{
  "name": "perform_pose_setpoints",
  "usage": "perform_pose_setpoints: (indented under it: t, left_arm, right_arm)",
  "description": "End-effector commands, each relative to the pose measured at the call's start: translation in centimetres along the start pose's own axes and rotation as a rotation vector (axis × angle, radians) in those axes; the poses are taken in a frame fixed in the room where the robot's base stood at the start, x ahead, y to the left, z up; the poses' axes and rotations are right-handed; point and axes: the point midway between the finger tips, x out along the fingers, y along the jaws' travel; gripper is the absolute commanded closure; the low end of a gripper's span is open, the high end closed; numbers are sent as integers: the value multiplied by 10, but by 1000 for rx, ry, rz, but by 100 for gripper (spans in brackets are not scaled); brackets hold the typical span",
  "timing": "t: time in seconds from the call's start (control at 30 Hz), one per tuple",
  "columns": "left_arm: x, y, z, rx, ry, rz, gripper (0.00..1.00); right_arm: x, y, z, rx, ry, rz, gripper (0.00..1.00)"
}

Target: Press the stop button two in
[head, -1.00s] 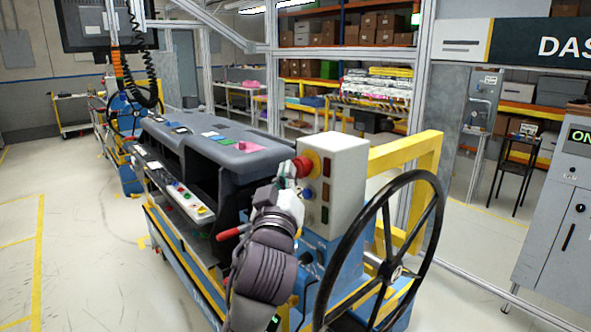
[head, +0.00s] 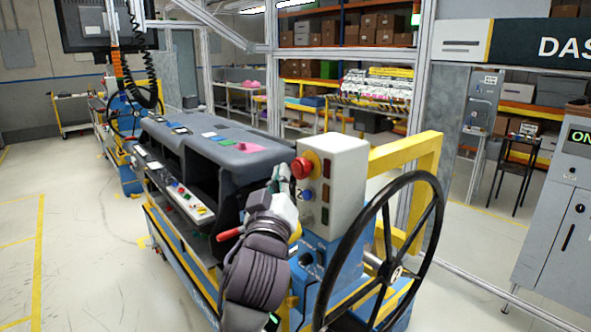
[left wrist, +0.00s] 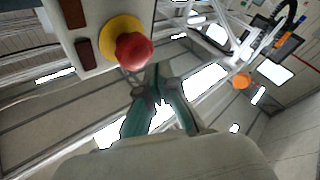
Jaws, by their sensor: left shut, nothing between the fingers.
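The red stop button (head: 302,168) with its yellow collar sticks out from the left side of a pale control box (head: 342,182). It also shows in the left wrist view (left wrist: 133,50), at the upper left, on the box (left wrist: 95,25). My left gripper (head: 283,172) is shut and empty, just left of the button in the head view. My right gripper is not in view.
A large black handwheel (head: 383,265) stands right of the box, by a yellow frame (head: 430,160). The grey dashboard (head: 215,140) on its blue and yellow cart lies left of my arm. Open floor (head: 80,220) is at the left.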

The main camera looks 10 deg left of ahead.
Motion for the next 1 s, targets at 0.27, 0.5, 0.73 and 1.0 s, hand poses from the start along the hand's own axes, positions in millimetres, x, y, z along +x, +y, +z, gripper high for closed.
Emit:
perform_pose_setpoints:
  t: [0.27,0.5,0.73,1.0]
  left_arm:
    - [-6,-5,-5,1,1,-1,100]
    - [-23,-17,-17,1,0,-1,100]
    - [-34,-25,-26,0,1,0,100]
    - [-35,-26,-25,1,0,0,100]
  right_arm:
    - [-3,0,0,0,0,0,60]
    - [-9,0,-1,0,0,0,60]
    - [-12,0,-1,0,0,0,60]
    - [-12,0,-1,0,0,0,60]
